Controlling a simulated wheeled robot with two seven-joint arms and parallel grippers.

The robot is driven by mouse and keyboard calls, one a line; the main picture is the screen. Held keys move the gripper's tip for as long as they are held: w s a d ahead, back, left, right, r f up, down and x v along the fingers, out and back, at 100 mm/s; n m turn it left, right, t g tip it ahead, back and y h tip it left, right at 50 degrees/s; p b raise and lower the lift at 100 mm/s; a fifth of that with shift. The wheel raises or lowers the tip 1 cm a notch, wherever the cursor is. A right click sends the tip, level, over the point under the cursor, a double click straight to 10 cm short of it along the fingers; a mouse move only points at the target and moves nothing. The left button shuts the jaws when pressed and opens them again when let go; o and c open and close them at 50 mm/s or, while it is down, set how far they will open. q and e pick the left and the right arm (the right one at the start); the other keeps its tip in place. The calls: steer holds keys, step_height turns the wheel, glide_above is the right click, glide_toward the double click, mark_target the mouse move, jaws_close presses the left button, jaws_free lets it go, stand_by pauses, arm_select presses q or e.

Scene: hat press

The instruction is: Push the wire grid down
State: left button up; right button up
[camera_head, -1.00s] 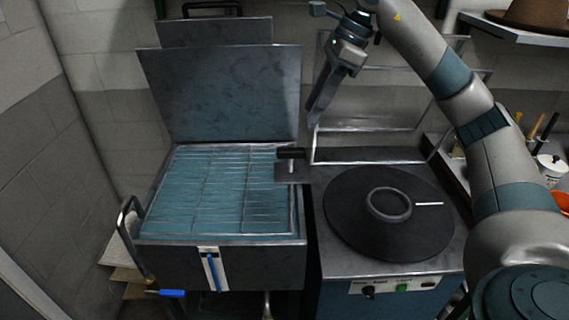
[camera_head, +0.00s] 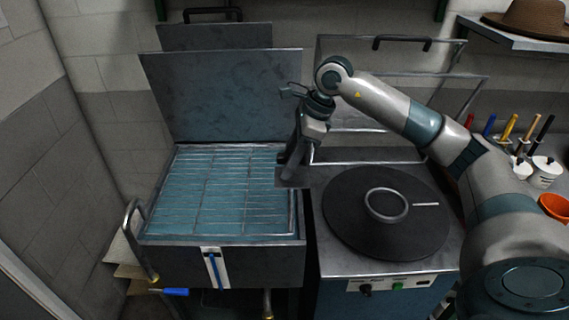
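The wire grid (camera_head: 222,195) lies in the open metal basin (camera_head: 180,241) on the left, over blue-tinted water. A raised metal lid (camera_head: 225,95) stands behind it. My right gripper (camera_head: 286,177) points down at the basin's right back corner, over the small plate where the black handle stood. The gripper and arm hide that handle. Its fingers look close together, but I cannot tell whether they are shut on the handle. My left gripper is not in view.
A round black plate (camera_head: 388,214) with a raised ring sits on the press table to the right. A brown hat (camera_head: 531,18) lies on the back right shelf. Tools, white pots and an orange bowl (camera_head: 555,207) stand at the far right.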

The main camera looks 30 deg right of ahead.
steer(key=x, duration=0.2)
steer(key=shift+w+a+f, duration=0.1)
steer(key=shift+a+f, duration=0.05)
steer(key=shift+f, duration=0.15)
jaws_close()
steer(key=shift+f, duration=0.1)
